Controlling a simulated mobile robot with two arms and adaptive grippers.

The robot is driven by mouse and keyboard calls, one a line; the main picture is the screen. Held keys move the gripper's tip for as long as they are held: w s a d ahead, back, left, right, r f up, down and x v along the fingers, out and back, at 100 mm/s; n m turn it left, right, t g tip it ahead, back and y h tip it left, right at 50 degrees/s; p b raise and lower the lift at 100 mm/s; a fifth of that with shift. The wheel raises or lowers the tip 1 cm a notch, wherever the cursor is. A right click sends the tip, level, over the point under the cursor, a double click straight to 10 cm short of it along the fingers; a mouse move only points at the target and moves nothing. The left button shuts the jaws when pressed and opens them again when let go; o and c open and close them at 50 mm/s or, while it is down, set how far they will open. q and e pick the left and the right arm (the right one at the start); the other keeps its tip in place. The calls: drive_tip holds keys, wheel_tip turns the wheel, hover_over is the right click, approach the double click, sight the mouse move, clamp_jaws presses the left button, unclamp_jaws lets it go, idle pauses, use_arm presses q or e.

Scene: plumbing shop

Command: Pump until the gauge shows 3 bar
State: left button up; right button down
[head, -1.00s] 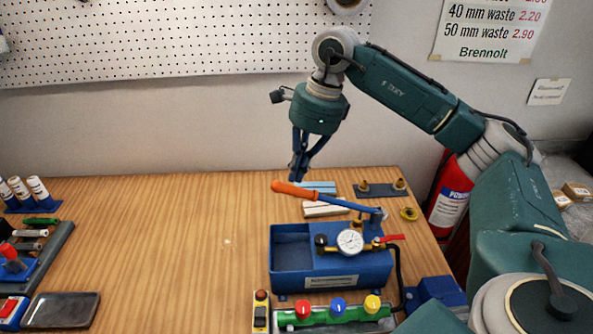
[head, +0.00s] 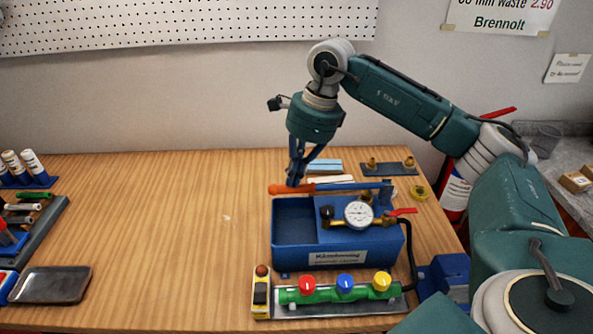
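A blue test pump (head: 290,258) with an open tank stands on the bench right of the middle. Its lever is blue with an orange grip (head: 290,189) and lies almost level. A round white gauge (head: 358,213) sits on top of the pump; its needle is too small to read. A red valve handle (head: 403,211) is right of the gauge. My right gripper (head: 294,180) points down at the orange grip, its fingertips at or just behind it. I cannot tell whether the fingers are closed on it. My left gripper is out of view.
A green manifold (head: 330,294) with red, blue and yellow knobs lies in front of the pump, beside a yellow box (head: 262,295). A dark tray (head: 52,285) is at the left. A black hose (head: 410,255) runs down right of the pump. The bench middle is clear.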

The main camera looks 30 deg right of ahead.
drive_tip(key=shift+b+x, duration=0.4)
drive_tip(key=shift+x, duration=0.6)
drive_tip(key=shift+p+v, duration=0.7)
drive_tip(key=shift+v, duration=0.15)
use_arm(q)
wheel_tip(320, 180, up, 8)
drive_tip(key=p, duration=0.7)
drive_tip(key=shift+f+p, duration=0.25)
drive_tip(key=shift+p, duration=0.05)
use_arm(e)
drive_tip(key=w+v, duration=0.1)
drive_tip(key=v, duration=1)
drive_tip(key=shift+s+a+r, duration=0.15)
drive_tip(key=shift+s+a, duration=0.1)
drive_tip(key=shift+a, duration=0.15)
